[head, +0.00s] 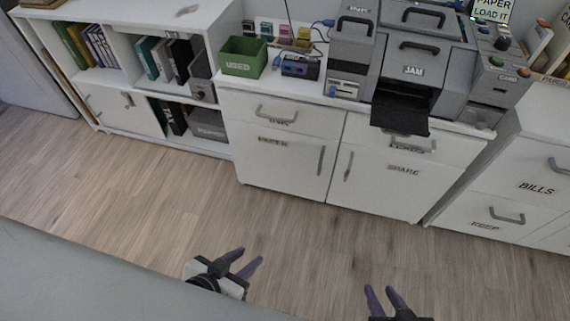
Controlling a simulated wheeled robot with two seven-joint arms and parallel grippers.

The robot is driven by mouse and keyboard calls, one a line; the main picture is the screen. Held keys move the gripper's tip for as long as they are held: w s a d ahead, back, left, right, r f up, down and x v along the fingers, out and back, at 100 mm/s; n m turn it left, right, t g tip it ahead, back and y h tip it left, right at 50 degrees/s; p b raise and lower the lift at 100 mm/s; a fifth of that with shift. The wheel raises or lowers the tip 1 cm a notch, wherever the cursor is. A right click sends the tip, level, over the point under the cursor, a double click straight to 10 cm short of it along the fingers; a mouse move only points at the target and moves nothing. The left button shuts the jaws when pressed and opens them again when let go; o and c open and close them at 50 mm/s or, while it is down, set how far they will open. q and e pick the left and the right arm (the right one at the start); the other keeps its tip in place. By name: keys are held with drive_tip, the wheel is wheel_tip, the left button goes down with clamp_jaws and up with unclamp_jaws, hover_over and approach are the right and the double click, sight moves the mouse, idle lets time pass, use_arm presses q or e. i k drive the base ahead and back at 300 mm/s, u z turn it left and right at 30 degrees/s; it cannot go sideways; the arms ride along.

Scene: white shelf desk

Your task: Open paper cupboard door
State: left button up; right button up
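The paper cupboard door (279,166) is the white left door under the desk, with a dark label near its top and a grey vertical handle (321,160) at its right edge. It looks shut. My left gripper (251,258) is at the bottom centre, above the wooden floor and well short of the door. Its two purple fingers are apart with nothing between them. My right gripper (382,291) is at the bottom right, also away from the cupboard. Its purple fingers are apart and empty.
The spare door (385,183), with its own handle (347,166), adjoins on the right. Drawers (284,115) sit above. A grey printer (417,62) with a black tray (399,113) and a green bin (243,57) stand on top. Labelled drawers (499,205) stand right. The floor (170,190) is clear.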

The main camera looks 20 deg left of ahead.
sight(290, 162)
drive_tip(key=z, duration=0.15)
drive_tip(key=k, duration=0.9)
drive_tip(key=u, duration=1.25)
drive_tip(key=i, duration=1.5)
drive_tip(key=z, duration=0.65)
